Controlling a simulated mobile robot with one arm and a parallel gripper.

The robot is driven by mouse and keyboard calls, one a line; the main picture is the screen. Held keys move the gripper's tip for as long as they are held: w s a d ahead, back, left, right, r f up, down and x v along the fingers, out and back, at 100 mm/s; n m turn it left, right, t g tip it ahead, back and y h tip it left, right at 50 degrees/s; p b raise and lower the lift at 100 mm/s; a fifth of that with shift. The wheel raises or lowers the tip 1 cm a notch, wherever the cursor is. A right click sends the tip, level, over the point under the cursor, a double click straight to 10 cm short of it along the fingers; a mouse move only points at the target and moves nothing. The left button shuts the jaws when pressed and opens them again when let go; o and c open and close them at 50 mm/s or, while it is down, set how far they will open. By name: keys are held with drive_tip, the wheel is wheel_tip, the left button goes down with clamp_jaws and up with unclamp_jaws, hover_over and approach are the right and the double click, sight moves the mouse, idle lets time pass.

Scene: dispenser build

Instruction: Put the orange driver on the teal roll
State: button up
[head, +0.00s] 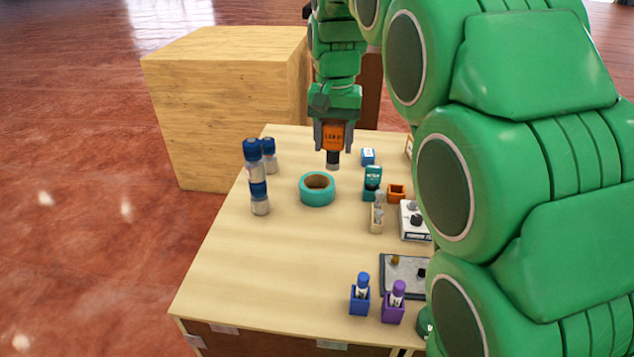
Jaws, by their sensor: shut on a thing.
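The orange driver (334,137) has an orange body with dark lettering and a black lower end with a grey tip. My gripper (334,130) is shut on its orange body and holds it upright, tip down, above the table. The teal roll (317,195) is a ring of tape lying flat on the table, its brown inner hole facing up. In the picture the driver's tip is just above and right of the roll's far rim. The two look apart, though the exact depth between them is hard to tell.
Blue-capped jars (259,190) stand left of the roll, some stacked. Blue (360,298) and purple (394,305) holders stand in front. The table's left front is clear.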

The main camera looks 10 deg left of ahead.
sight(331, 150)
drive_tip(key=f, duration=0.5)
drive_tip(key=shift+s+a, duration=0.15)
drive_tip(key=shift+s, duration=0.1)
drive_tip(key=w+a+f, duration=0.4)
drive_tip(key=w+f, duration=0.4)
drive_tip(key=w, duration=0.3)
drive_tip(key=shift+w+f, duration=0.25)
drive_tip(key=shift+w, duration=0.15)
drive_tip(key=shift+w+a+f, duration=0.35)
drive_tip(key=shift+w+f, duration=0.3)
drive_tip(key=shift+f, duration=1.65)
drive_tip(key=shift+f, duration=0.1)
drive_tip(key=o, duration=1.1)
drive_tip(key=shift+o, duration=0.2)
